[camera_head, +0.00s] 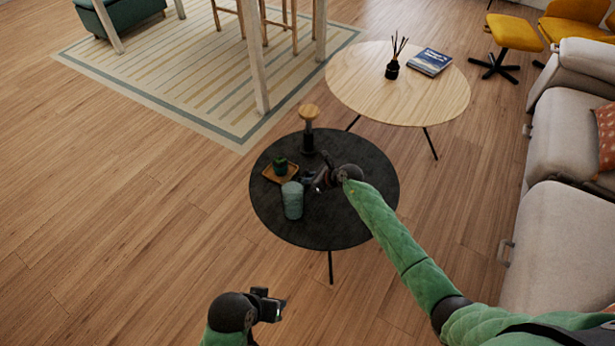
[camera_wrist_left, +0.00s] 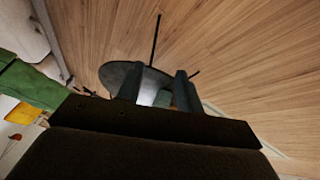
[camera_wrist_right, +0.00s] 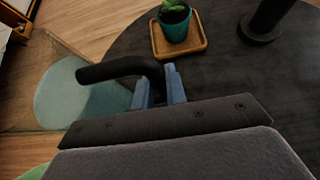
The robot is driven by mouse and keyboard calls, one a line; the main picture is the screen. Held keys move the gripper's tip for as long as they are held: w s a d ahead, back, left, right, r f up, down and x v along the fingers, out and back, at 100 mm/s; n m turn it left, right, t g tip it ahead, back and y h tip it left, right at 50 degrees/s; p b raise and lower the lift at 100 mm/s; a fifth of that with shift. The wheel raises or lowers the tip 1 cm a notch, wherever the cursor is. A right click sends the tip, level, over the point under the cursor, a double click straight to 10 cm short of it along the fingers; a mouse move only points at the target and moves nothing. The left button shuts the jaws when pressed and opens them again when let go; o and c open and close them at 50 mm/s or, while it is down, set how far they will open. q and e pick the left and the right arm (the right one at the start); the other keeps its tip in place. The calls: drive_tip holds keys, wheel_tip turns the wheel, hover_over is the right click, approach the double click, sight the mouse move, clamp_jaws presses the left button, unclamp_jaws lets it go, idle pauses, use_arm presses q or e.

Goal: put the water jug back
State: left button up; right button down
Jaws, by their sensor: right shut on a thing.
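The water jug (camera_head: 292,203) is pale teal and upright at the left front part of the round black table (camera_head: 345,225). I cannot tell whether its base touches the tabletop. In the right wrist view the jug's round teal body (camera_wrist_right: 68,95) is at the left, with its curved black handle (camera_wrist_right: 115,68). My right gripper (camera_head: 316,183) is shut on the handle, whose end runs between the fingers (camera_wrist_right: 160,88). My left gripper (camera_head: 275,304) is low in front of the table, away from it. Its fingers (camera_wrist_left: 158,90) are apart and empty.
A small potted plant (camera_wrist_right: 174,22) on a square wooden tray (camera_wrist_right: 197,40) stands close behind the jug. A wooden table (camera_head: 360,75) stands behind; a sofa (camera_head: 555,235) is at the right.

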use_arm(q)
drive_tip(key=shift+f, duration=0.2)
use_arm(e)
drive_tip(key=c, duration=1.8)
unclamp_jaws()
drive_tip(key=o, duration=0.4)
drive_tip(key=shift+c, duration=0.2)
use_arm(q)
drive_tip(key=shift+f, duration=0.3)
